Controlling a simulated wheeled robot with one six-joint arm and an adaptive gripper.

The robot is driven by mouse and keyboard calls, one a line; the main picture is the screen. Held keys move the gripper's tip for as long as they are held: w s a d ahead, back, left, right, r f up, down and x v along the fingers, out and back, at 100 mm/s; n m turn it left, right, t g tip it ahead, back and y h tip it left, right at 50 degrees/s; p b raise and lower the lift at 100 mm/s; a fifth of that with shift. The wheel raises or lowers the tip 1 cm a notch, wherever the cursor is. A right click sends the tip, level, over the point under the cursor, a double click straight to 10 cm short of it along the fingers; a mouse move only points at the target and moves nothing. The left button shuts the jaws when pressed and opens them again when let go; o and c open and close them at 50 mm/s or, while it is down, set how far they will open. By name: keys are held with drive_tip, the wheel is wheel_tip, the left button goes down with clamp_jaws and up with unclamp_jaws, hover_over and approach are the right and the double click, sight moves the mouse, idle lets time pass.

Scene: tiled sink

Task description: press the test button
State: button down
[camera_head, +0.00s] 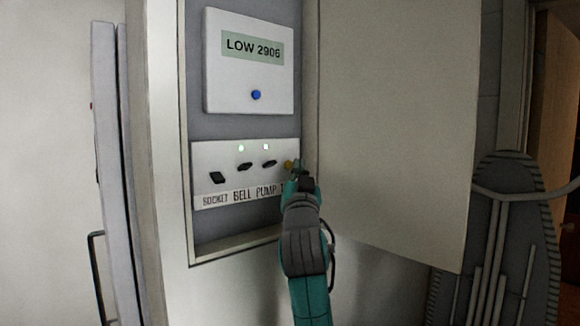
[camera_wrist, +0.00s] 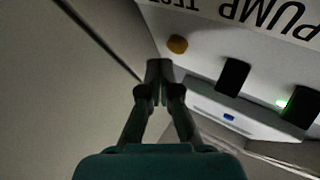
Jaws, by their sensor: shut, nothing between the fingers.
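The test button is a small yellow-orange knob (camera_head: 289,164) at the right end of the white switch panel (camera_head: 226,165). In the wrist view the button (camera_wrist: 177,44) sits beside the partly seen label "TEST", upside down. My gripper (camera_head: 302,172) is shut and empty, just right of and below the button in the head view. In the wrist view its fingertips (camera_wrist: 159,68) are just below and left of the button. A small gap shows between them in the picture; whether they touch cannot be told. The fingers hide most of the label in the head view.
Black switches (camera_head: 217,177) labelled socket, bell and pump line the panel, with lit green lamps (camera_head: 241,148). Above is a white box (camera_head: 250,62) reading "LOW 2906" with a blue button (camera_head: 256,95). The open cabinet door (camera_head: 400,120) stands close on the right.

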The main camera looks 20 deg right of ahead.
drive_tip(key=s, duration=0.1)
drive_tip(key=s+d, duration=0.1)
drive_tip(key=s, duration=0.2)
drive_tip(key=shift+s+d, duration=0.3)
drive_tip(key=shift+s, duration=0.1)
idle(0.9)
